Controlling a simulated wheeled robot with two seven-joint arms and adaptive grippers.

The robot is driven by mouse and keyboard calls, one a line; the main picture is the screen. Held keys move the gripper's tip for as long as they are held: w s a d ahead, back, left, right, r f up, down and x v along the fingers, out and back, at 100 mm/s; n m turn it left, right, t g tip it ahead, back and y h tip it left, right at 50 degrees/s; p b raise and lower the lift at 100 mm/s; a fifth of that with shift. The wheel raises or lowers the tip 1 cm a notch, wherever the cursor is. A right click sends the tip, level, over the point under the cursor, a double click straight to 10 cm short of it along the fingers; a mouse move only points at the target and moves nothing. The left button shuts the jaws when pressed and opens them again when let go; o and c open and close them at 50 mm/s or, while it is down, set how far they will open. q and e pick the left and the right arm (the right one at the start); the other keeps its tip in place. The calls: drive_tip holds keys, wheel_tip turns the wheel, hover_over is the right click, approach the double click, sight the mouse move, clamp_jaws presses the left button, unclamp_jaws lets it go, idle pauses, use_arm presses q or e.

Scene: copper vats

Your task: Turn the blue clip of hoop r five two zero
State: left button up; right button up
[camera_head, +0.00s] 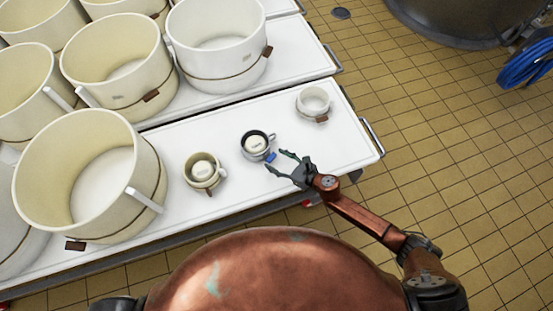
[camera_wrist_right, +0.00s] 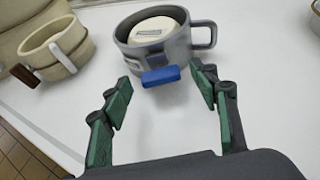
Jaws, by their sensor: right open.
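A small grey hoop with a handle (camera_head: 247,148) stands on the white table, with a round cream piece inside it. Its blue clip (camera_head: 271,158) sticks out at the near side. The right wrist view shows the blue clip (camera_wrist_right: 161,76) on the front of the grey hoop (camera_wrist_right: 203,38). The label is too small to read. My right gripper (camera_head: 276,161) is open, its fingertips close to the clip. In the right wrist view its green-padded fingers (camera_wrist_right: 160,98) stand apart on either side, with the clip a little beyond them. My left gripper is not visible.
A cream cup-like hoop (camera_head: 189,173) with a brown clip stands left of the grey one, and a white one (camera_head: 302,103) stands at the right. Large cream hoops (camera_head: 27,178) fill the left. The white table (camera_head: 340,150) is clear near its right end.

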drive_tip(key=shift+w+a+f, duration=0.1)
drive_tip(key=shift+w+a, duration=0.1)
drive_tip(key=c, duration=1.2)
drive_tip(key=shift+o, duration=0.2)
